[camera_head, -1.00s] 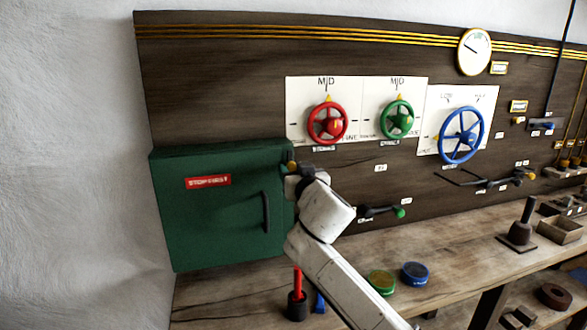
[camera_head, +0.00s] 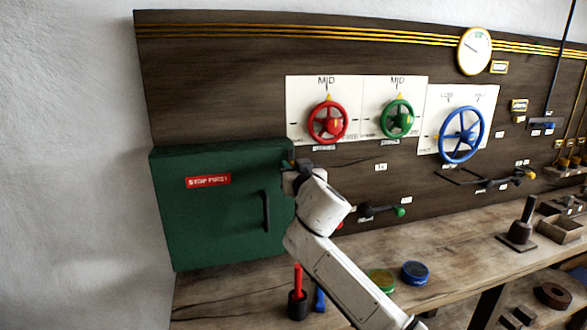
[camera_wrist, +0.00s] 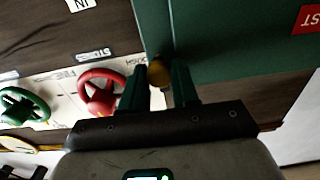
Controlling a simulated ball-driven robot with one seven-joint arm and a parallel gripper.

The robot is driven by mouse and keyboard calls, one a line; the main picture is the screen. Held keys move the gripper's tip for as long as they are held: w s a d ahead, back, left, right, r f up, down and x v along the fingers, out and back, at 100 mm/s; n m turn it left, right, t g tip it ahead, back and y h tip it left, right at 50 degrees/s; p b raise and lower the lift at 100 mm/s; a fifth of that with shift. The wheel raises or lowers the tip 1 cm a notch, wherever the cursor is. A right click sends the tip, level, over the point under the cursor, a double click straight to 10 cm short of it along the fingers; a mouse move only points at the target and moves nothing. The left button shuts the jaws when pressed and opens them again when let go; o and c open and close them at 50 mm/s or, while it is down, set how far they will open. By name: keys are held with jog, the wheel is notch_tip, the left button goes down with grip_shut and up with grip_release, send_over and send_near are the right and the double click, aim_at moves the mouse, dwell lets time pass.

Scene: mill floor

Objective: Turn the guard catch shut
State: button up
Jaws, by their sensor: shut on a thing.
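The green guard box (camera_head: 215,225) is at the left of the board, its door flat and closed, with a red "STOP FIRST" label and a dark handle. The yellow guard catch (camera_wrist: 159,72) is at the box edge in the wrist view. My gripper (camera_wrist: 160,82) has its two dark green fingers on either side of the catch and is shut on it. In the head view, my gripper (camera_head: 290,165) is at the box's upper right edge and hides most of the catch. I cannot tell the catch's exact angle.
A red wheel (camera_head: 327,123), a green wheel (camera_head: 397,119) and a blue wheel (camera_head: 461,134) are on the board to the right. A lever with a green knob (camera_head: 399,211) is close to my arm. Below are a dark cup (camera_head: 297,305) and a blue round tin (camera_head: 415,273) on the bench.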

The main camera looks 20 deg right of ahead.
grip_shut()
jog(key=shift+n, duration=0.3)
jog(key=shift+a+f+n+p, duration=0.1)
jog(key=shift+n+p, duration=1.1)
jog(key=shift+n, duration=3.15)
jog(key=shift+a+f+n+p, duration=0.1)
jog(key=shift+n+p, duration=1.1)
jog(key=shift+n, duration=3.15)
jog(key=o, duration=0.8)
grip_release()
